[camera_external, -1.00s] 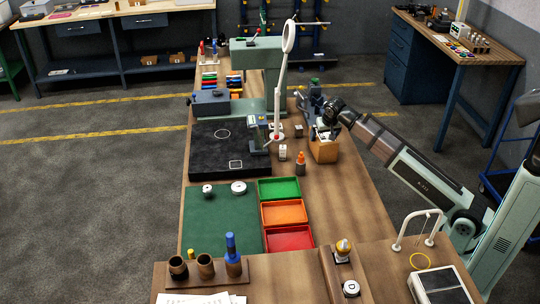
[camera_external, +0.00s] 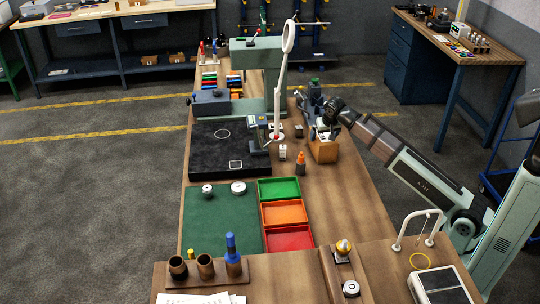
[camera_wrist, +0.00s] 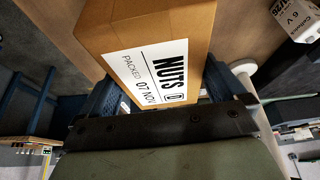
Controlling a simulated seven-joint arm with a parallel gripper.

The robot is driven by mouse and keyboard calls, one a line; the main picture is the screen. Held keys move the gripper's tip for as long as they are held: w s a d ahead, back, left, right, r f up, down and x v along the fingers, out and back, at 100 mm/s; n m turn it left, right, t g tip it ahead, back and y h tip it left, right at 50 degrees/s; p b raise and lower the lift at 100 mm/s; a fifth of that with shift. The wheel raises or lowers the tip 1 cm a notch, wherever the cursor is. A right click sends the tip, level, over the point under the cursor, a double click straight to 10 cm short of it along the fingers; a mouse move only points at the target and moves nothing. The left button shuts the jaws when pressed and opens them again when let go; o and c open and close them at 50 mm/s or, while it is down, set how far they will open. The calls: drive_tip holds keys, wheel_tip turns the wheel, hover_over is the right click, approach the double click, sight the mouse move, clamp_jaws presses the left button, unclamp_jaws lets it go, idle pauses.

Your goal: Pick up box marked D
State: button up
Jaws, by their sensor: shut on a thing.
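A brown cardboard box (camera_external: 323,152) stands on the right side of the long wooden bench in the outside view. In the wrist view the box (camera_wrist: 190,28) has a white label reading "NUTS", "PACKED 07 NOV" and a small framed character that looks like a D. My gripper (camera_external: 326,126) is at the top of the box in the outside view. In the wrist view its dark fingers (camera_wrist: 158,84) lie on both sides of the box, shut on it. The underside of the box is hidden, and I cannot tell whether it is clear of the bench.
Green, orange and red trays (camera_external: 289,238) lie nearer. A white printed box (camera_wrist: 298,18) is at the wrist view's upper right. Bare bench lies before the box.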

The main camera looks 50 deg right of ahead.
drive_tip(key=c, duration=0.4)
drive_tip(key=shift+o, duration=0.2)
